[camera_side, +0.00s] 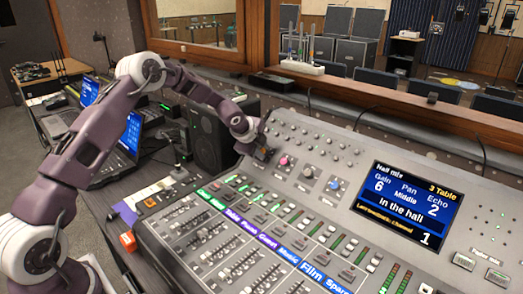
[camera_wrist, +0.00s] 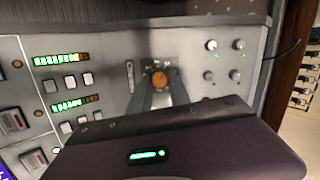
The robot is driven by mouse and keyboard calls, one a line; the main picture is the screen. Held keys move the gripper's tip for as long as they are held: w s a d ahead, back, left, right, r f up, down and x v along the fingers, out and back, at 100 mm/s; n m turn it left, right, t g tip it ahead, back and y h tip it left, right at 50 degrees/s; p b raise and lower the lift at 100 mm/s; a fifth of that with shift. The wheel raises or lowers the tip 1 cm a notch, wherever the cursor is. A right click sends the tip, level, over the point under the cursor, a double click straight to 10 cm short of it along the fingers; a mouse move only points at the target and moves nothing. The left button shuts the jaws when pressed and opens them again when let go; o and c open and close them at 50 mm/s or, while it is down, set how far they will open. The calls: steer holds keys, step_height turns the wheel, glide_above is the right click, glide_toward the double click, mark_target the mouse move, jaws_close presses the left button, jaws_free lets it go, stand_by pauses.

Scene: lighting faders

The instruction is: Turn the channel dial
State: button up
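An orange dial (camera_wrist: 159,79) on the grey mixing console is seen from above in the wrist view. My gripper (camera_wrist: 160,86) is over it, with one dark finger on each side of the dial. The fingers stand apart and look open, though a close touch on the dial's sides is hard to judge. In the side view my gripper (camera_side: 264,153) reaches down to the console's upper left, and its wrist and fingers largely hide the dial. The console screen (camera_side: 407,205) reads "Hall mix", "3 Table", Gain 6, Pan Middle, Echo 2, and a large 1 at the bottom.
A pink knob (camera_side: 284,161), a grey knob (camera_side: 308,172) and a blue knob (camera_side: 334,185) stand in a row to the right. Rows of faders (camera_side: 240,262) fill the console's front. A black speaker (camera_side: 209,142) and open laptops (camera_side: 125,150) stand left of the console.

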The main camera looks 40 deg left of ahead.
jaws_close()
steer(key=n, duration=0.4)
steer(key=shift+g, duration=0.3)
steer(key=n, duration=0.3)
steer(key=shift+w+a+r+g+h, duration=0.1)
steer(key=shift+g+h, duration=0.2)
steer(key=n, duration=0.4)
steer(key=shift+n+h, duration=0.3)
steer(key=shift+a+n+h, duration=0.1)
steer(key=shift+n+h, duration=0.2)
steer(key=shift+n, duration=1.5)
